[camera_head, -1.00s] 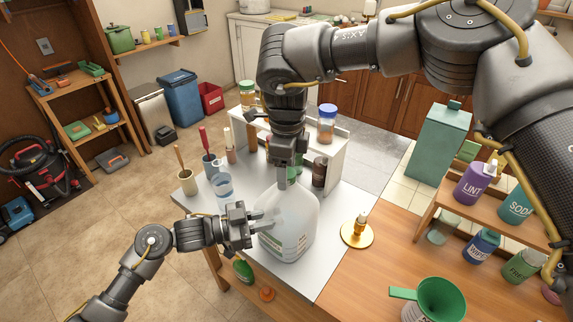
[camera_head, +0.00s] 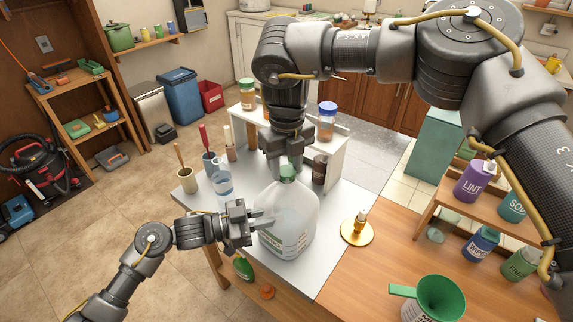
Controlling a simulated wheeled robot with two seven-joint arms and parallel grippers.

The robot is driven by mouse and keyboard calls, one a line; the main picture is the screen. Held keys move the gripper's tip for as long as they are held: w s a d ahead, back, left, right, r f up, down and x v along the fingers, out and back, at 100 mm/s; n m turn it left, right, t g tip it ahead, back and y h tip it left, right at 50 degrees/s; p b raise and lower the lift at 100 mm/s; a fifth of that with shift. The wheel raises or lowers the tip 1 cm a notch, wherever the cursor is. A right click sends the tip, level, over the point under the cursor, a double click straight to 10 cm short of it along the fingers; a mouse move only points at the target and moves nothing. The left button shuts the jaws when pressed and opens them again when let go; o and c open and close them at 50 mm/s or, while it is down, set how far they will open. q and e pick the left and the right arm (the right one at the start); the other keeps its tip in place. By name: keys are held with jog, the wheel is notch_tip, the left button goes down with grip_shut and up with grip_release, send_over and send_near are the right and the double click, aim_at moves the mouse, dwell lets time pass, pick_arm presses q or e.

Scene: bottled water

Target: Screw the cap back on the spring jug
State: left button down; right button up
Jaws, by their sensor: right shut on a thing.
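The clear spring jug (camera_head: 291,222) stands upright on the white table, with a label on its front. My left gripper (camera_head: 264,219) is at the jug's left side, fingers pointing at the handle area. Its fingertips overlap the jug, so I cannot tell how far they are closed.
A tumbler (camera_head: 222,182) and cups with brushes stand left of the jug. A small white shelf with jars (camera_head: 327,122) is behind it. A gold dish (camera_head: 357,232) is to the right. A green funnel (camera_head: 436,298) is at the front right. The white table's front is clear.

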jog(key=m, duration=0.5)
jog(key=shift+m, duration=0.4)
jog(key=m, duration=0.6)
jog(key=o, duration=1.2)
notch_tip(320, 180, up, 12)
pick_arm(q)
jog(key=c, duration=1.2)
grip_release()
jog(key=shift+c, duration=0.2)
